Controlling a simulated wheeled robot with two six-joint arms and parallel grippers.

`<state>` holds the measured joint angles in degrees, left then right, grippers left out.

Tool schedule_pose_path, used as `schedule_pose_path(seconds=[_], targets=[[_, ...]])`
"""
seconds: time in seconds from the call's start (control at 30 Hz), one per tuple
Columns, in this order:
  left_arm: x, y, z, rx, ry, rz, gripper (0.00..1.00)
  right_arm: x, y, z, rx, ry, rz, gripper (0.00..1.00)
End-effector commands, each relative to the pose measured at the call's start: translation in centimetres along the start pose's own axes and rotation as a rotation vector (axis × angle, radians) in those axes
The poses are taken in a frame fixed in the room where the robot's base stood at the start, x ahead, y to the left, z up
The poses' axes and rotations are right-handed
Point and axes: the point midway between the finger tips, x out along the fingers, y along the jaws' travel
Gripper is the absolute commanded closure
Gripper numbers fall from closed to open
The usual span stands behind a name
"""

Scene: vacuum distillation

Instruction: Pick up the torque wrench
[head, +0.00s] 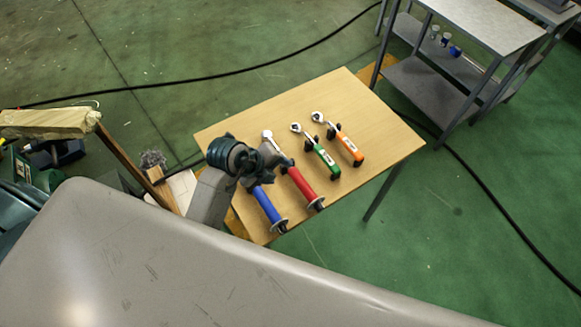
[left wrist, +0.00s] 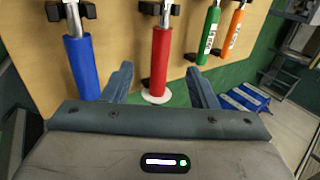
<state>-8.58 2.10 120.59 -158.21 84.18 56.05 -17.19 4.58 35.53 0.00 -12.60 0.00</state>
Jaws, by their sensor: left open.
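Several wrench-like tools lie in a row on a wooden table (head: 350,90). They have a blue handle (head: 268,208), a red handle (head: 302,184), a green handle (head: 326,158) and an orange handle (head: 349,146). Which one the task means is not marked. My left gripper (head: 264,168) is over the blue and red tools and hides the blue one's head. In the left wrist view its open fingers (left wrist: 160,88) stand either side of the lower end of the red handle (left wrist: 161,60), apart from it. The blue handle (left wrist: 82,68) is left of the fingers. My right gripper is out of view.
Black holders (left wrist: 156,9) support the tools. A grey shelf unit (head: 430,85) with small bottles stands at the back right. A black cable (head: 240,72) crosses the green floor. The right part of the tabletop is bare.

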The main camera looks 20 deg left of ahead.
Motion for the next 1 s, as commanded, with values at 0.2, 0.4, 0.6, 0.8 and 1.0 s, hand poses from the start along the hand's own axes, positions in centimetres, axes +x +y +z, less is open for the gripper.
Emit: schedule_pose_path(seconds=[0.2, 0.4, 0.6, 0.8, 1.0], targets=[[3.4, -0.1, -0.1, -0.002, 0.003, 0.004, 0.47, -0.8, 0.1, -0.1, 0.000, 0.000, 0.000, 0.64], [4.9, -0.1, 0.0, 0.001, 0.002, 0.001, 0.47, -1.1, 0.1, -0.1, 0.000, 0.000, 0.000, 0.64], [6.8, -0.4, 0.3, 0.000, 0.003, 0.002, 0.47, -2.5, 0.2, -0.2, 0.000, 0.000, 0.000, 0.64], [9.3, -0.3, 0.5, 0.001, 0.002, 0.001, 0.47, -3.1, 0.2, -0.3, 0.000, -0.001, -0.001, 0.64], [10.0, -0.2, 0.5, 0.002, 0.001, 0.001, 0.47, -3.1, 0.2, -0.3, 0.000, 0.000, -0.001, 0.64]])
